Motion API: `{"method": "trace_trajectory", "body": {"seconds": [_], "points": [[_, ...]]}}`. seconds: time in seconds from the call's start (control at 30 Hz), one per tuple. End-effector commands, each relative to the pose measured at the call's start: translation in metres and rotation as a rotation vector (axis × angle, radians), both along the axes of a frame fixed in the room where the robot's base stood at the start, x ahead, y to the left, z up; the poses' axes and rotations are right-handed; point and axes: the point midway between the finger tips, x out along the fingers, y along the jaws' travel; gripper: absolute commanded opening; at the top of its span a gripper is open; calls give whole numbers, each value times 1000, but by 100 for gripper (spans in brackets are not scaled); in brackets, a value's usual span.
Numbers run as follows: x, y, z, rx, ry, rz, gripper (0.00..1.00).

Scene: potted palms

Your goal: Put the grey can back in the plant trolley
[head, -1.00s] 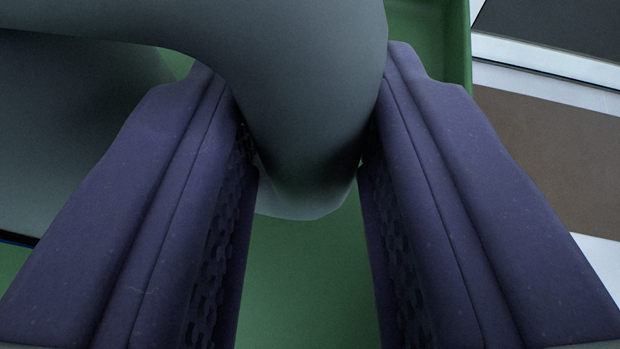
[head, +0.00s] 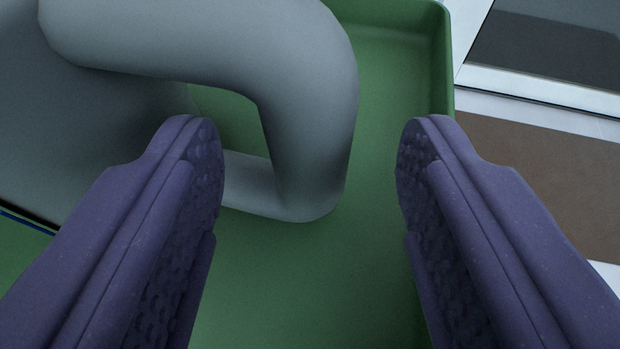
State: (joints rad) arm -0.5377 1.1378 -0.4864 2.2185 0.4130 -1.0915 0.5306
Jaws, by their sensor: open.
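The grey can (head: 70,130) fills the left of the head view, with its thick looped handle (head: 318,110) reaching right. It is inside the green trolley (head: 446,65), whose tray floor shows below and around the handle. My gripper (head: 310,165) is open, with one purple finger on each side of the handle's outer bend. The right finger is clearly apart from the handle; the left finger overlaps the handle's loop in the picture. The can's body is cut off by the left edge, so its base is hidden.
The trolley's raised rim runs along the top and right of the tray. Beyond it on the right lie a brown and white floor and a dark panel with a pale edge (head: 520,75). The tray floor right of the handle is bare.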

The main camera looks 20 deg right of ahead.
Motion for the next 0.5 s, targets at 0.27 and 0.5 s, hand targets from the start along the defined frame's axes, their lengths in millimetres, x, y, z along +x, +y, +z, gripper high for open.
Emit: {"method": "trace_trajectory", "body": {"seconds": [0.27,0.5], "points": [[-57,21,28,0,2,0,55],[-81,30,36,0,0,1,55]]}}
